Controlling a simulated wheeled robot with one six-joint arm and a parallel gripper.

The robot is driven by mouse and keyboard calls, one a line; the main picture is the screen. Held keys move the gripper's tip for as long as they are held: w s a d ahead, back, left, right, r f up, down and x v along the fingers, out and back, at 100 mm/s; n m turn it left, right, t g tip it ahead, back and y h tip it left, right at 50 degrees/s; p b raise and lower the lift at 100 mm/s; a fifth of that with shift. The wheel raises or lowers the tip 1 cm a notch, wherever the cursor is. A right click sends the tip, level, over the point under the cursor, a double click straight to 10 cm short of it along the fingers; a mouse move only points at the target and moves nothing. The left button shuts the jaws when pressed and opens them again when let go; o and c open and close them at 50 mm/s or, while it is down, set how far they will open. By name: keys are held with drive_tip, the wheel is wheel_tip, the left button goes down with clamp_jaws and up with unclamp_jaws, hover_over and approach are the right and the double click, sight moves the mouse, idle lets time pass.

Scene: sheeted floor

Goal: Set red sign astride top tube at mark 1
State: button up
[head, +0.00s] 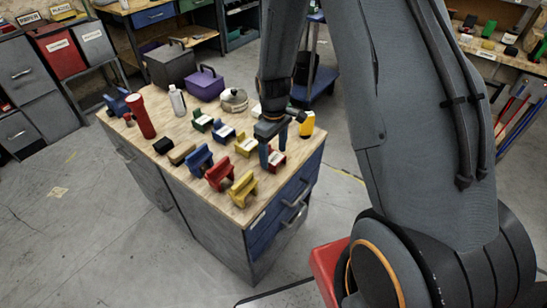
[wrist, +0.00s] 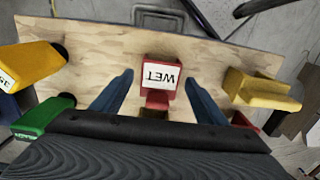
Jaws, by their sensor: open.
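A small red sign (head: 277,158) stands on the wooden bench top near its right edge. In the wrist view the red sign (wrist: 160,82) has a white label reading "WET", upside down. My gripper (head: 273,147) is over it, with its blue fingers apart. In the wrist view my gripper (wrist: 158,95) has one finger on each side of the sign, with visible gaps, so it is not gripped. A larger red saddle-shaped piece (head: 219,173) stands at the bench's front. I cannot make out the top tube or mark 1 in either view.
Blue (head: 199,159) and yellow (head: 242,188) saddle-shaped pieces stand near the red one. Small green (head: 202,121), blue (head: 222,131) and yellow (head: 246,144) pieces crowd the sign's left. A yellow item (head: 307,124) is to its right.

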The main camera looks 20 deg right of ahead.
sight(274, 157)
wheel_tip(274, 157, up, 10)
drive_tip(key=f+b, duration=0.1)
drive_tip(key=b, duration=0.1)
drive_tip(key=s+r+m, duration=0.3)
drive_tip(key=s, duration=0.5)
drive_tip(key=s+r+m, duration=0.3)
drive_tip(key=s+m, duration=0.1)
drive_tip(key=s, duration=0.5)
drive_tip(key=shift+r+t, duration=0.25)
drive_tip(key=shift+t, duration=0.15)
drive_tip(key=shift+s, duration=0.1)
